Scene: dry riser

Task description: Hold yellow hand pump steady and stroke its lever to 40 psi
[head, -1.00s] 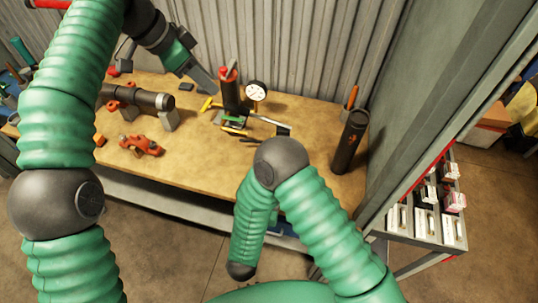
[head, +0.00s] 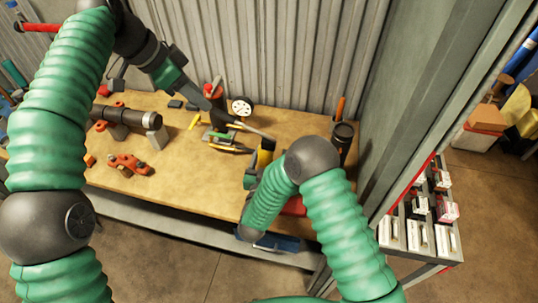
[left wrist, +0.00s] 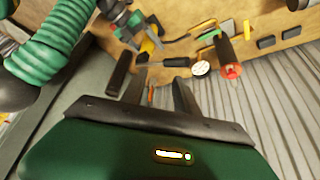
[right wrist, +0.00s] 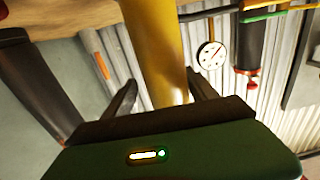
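The yellow hand pump (head: 265,156) shows as a yellow cylinder on the bench, partly hidden by my right arm. In the head view my right gripper is mostly hidden behind my arm. A dark lever-like bar (head: 254,131) lies near the pump; I cannot tell if it joins it. A white round gauge (head: 242,106) stands behind. My left gripper (head: 217,98) is open and empty above the bench, left of the gauge.
A dark red-topped cylinder (left wrist: 228,55) stands by the gauge. A dark pipe (head: 125,115) and orange tool (head: 129,164) lie on the left. A dark tube holder (head: 343,138) stands at the right by a grey post. The bench front centre is clear.

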